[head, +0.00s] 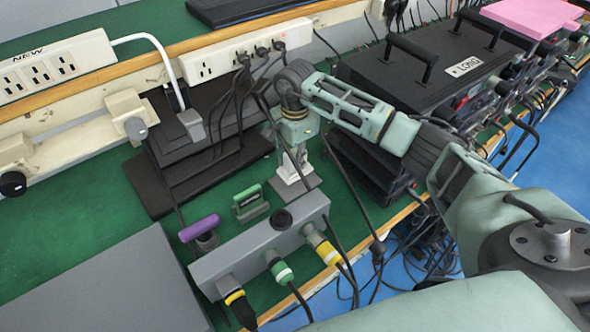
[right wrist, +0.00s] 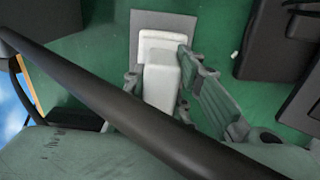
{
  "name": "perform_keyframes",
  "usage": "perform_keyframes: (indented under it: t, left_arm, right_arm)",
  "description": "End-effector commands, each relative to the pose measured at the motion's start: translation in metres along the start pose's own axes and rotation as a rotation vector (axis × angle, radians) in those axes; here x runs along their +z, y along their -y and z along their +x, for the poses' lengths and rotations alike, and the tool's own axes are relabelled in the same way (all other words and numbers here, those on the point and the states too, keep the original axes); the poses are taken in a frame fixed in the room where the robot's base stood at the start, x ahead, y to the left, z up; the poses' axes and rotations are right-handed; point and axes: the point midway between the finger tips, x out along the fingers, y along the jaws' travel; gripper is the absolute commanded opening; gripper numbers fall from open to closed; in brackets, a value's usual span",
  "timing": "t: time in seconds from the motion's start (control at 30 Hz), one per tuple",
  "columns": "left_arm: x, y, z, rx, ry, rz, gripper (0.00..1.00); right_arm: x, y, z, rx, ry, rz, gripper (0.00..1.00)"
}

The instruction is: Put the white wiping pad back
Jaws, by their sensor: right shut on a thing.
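The white wiping pad (head: 291,168) is a small white block with a wider lower part. It is upright over a grey square plate (head: 290,192) on the green bench mat. My right gripper (head: 296,143) points down from above and is shut on the pad's upper part. In the right wrist view, the white pad (right wrist: 161,85) sits between the fingers of my right gripper (right wrist: 160,72), with the grey plate (right wrist: 185,26) beneath. I cannot tell whether the pad touches the plate. My left gripper is not in view.
A grey connector box (head: 240,258) with plugged cables stands in front of the plate. A green-handled block (head: 250,203) and a purple-handled tool (head: 199,229) are left of it. Black devices (head: 370,170) stand to the right. A black cable crosses the right wrist view.

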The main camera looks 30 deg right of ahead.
Motion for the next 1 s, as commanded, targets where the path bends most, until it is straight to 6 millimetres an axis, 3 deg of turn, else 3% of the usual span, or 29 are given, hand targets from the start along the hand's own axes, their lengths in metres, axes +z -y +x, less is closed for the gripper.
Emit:
perform_keyframes:
  t: [0.03, 0.17, 0.67, 0.7, 0.87, 1.0]
  left_arm:
    - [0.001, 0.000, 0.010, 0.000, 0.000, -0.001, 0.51]
    - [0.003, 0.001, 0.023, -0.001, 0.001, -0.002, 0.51]
    - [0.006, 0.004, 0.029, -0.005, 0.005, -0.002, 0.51]
    - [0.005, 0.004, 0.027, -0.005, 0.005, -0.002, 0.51]
    - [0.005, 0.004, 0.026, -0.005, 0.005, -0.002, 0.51]
    - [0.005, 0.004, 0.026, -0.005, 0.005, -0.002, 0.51]
  right_arm:
    - [0.000, -0.001, 0.015, 0.003, 0.000, 0.000, 0.00]
    - [0.000, -0.001, 0.034, 0.002, 0.000, 0.000, 0.00]
    - [0.000, -0.001, 0.040, 0.001, -0.001, 0.000, 0.00]
    - [0.000, -0.001, 0.039, 0.001, -0.001, 0.000, 0.28]
    - [0.000, -0.001, 0.038, 0.002, -0.001, 0.000, 0.42]
    - [0.000, -0.001, 0.038, 0.002, -0.001, -0.001, 0.43]
